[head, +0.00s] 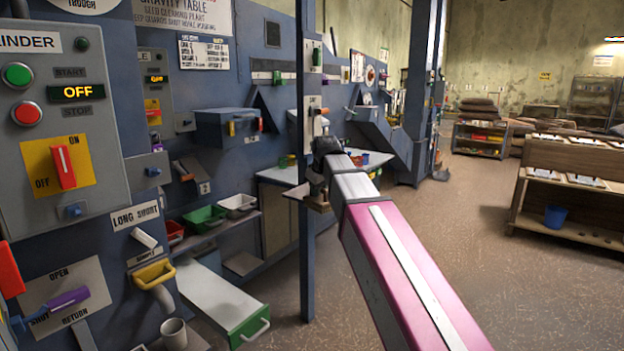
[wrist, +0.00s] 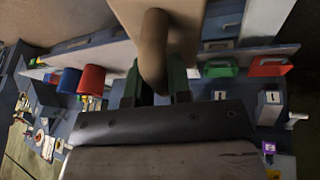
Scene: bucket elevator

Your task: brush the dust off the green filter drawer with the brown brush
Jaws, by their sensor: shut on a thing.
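The green filter drawer (head: 250,322) is pulled out at the lower middle of the head view, with a green front, a light handle and a pale grey top. I cannot make out dust on it at this size. My gripper (head: 319,190) is beyond it and to the right, beside the blue post. In the wrist view my gripper (wrist: 155,90) has its green fingers shut on the curved handle of the brown brush (wrist: 153,45). The brush's flat tan body lies beyond the fingers. In the head view the brush (head: 318,204) shows only as a small brown patch; its bristles are hidden.
The blue post (head: 307,260) stands between the drawer and the open floor at right. A yellow-rimmed spout (head: 153,274) and a grey cup (head: 174,334) are left of the drawer. Green (head: 204,219) and white (head: 238,205) bins sit on a shelf behind it.

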